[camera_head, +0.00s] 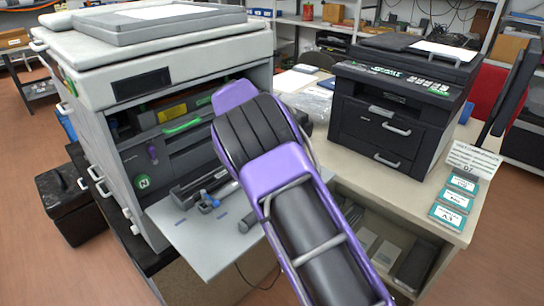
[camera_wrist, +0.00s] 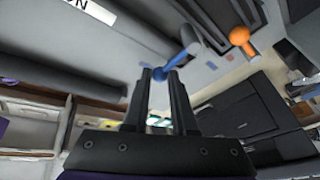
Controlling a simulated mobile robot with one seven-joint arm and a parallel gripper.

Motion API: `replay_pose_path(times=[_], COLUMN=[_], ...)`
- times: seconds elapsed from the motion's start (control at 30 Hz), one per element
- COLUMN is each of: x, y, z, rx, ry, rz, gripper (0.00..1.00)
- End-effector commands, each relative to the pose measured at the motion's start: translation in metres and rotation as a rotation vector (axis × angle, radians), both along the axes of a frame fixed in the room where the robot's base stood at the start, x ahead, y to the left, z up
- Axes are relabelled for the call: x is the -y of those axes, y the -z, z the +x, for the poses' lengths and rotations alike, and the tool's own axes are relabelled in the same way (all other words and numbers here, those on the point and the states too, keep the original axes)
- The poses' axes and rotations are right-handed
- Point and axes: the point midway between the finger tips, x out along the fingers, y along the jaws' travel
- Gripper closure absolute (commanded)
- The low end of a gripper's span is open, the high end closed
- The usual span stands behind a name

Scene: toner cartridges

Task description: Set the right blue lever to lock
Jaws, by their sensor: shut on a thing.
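A blue lever (camera_wrist: 178,60) shows in the wrist view, running from a pale-and-blue cylinder down to my fingertips. My gripper (camera_wrist: 159,76) is shut on the blue lever's end, with the two dark fingers close on either side of it. In the head view small blue lever parts (camera_head: 205,196) show on the opened grey front flap (camera_head: 190,240) of the large copier. My purple and black arm covers the area to their right, so my gripper's hold is hidden there. I cannot tell the lever's lock marking.
The large white copier (camera_head: 150,50) stands open at left, with a green handle (camera_head: 182,127) inside. An orange knob (camera_wrist: 240,37) sits right of the blue lever. A black printer (camera_head: 395,110) and teal-labelled boxes (camera_head: 455,200) are on the table at right.

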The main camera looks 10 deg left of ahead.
Motion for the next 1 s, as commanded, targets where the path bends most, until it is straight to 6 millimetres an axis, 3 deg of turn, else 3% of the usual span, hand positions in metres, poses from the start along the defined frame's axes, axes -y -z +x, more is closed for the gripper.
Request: replay_pose_path(times=[0.6, 0.63, 0.77, 1.0], x=[-0.0045, -0.0045, -0.0039, -0.0027], y=[0.0011, 0.0011, 0.0008, 0.0005], z=[-0.0021, -0.0021, -0.0019, -0.0014], rx=[-0.001, -0.001, -0.001, 0.000], ry=[0.035, 0.035, 0.035, 0.037], rz=[0.004, 0.005, 0.004, 0.002], gripper=[1.00, 0.69, 0.46, 0.45])
